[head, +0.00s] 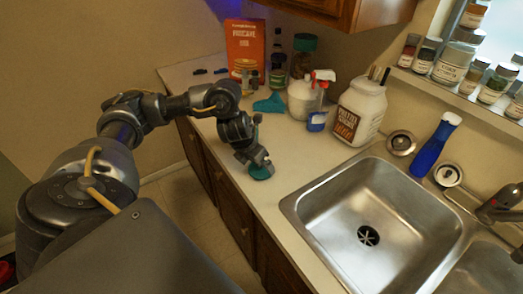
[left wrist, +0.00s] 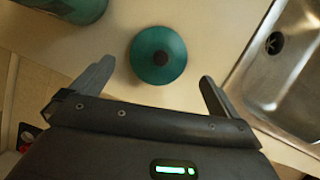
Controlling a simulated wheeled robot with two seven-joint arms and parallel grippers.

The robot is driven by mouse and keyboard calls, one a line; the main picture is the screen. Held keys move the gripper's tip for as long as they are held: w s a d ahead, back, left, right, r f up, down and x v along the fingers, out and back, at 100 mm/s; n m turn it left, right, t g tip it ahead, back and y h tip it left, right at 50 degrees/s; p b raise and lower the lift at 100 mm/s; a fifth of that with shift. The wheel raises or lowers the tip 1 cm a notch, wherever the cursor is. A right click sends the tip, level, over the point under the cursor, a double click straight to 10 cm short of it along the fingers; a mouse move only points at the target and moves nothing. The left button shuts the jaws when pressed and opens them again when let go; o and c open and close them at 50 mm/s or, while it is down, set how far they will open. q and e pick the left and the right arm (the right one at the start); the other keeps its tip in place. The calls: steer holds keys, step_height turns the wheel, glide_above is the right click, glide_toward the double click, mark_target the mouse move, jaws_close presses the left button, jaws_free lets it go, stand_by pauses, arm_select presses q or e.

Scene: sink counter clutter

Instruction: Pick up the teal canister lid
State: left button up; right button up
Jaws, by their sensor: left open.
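In the head view the lid (head: 262,173) shows partly beneath my left gripper (head: 257,160), near the counter's front edge. My left gripper is open and empty. In the left wrist view its two fingers (left wrist: 157,72) are spread wide, one to each side of the lid and slightly short of its middle. Contact with the lid is not visible. My right gripper is not in view.
The steel sink (head: 375,225) lies to the right of the lid. A teal item (head: 269,104), white spray bottle (head: 304,98), large white jar (head: 358,112) and orange box (head: 245,46) stand farther back. Another teal object (left wrist: 75,8) is at the wrist view's upper left.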

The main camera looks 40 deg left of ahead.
mark_target(257, 173)
arm_select(q)
steer(key=x, duration=0.2)
steer(key=b+x, duration=0.1)
steer(key=x, duration=0.2)
steer(key=shift+w+a+r, duration=0.1)
steer(key=shift+w, duration=0.3)
steer(key=shift+s, duration=0.1)
steer(key=shift+r, duration=0.1)
steer(key=shift+c, duration=0.3)
steer(key=c, duration=0.8)
steer(key=shift+c, duration=0.2)
